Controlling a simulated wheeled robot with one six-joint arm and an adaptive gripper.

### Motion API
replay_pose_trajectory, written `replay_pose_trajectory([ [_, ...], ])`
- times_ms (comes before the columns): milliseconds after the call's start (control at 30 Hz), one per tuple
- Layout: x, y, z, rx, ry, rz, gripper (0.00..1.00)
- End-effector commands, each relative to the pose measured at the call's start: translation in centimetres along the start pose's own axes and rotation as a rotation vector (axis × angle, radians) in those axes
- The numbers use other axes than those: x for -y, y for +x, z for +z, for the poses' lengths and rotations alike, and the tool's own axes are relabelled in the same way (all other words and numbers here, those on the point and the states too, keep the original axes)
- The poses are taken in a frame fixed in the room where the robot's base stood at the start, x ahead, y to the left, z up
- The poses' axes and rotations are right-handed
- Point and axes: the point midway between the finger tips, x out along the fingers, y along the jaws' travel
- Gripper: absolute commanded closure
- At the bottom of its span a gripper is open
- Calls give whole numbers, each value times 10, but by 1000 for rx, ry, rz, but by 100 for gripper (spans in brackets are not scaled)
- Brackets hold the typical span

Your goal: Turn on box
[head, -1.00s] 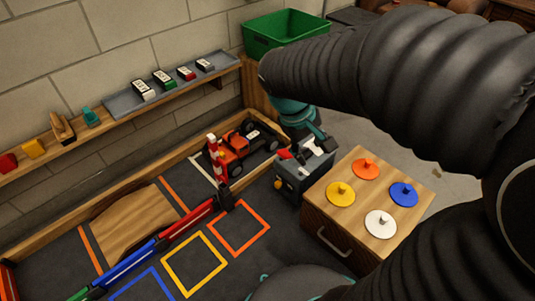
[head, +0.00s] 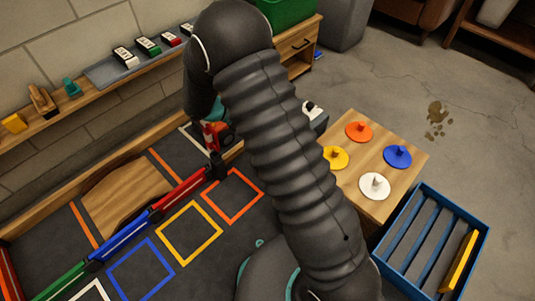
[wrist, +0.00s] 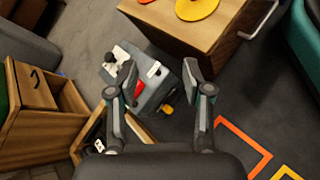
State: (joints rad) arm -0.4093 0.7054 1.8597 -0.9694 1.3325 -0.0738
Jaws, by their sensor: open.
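The grey box (wrist: 158,92) lies ahead of my gripper in the wrist view. It has a red patch on top, a dark knob on a white plate at one end and a small yellow-orange part on its side. My gripper (wrist: 159,73) is open and empty, its two fingers spread in front of the box; I cannot tell whether they touch it. In the head view my arm hides the gripper and most of the box; only a grey and white corner (head: 314,114) shows.
A wooden cabinet (head: 398,133) with coloured knobbed discs stands beside the box. A blue slatted crate (head: 478,222) is at the lower right. A red car (head: 215,136) is partly hidden behind my arm. A wooden cabinet with an open drawer (wrist: 35,88) is left in the wrist view.

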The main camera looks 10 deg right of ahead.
Motion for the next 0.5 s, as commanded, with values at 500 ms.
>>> replay_pose_trajectory([
  [500,40,35,-162,220,-341,339,50],
])
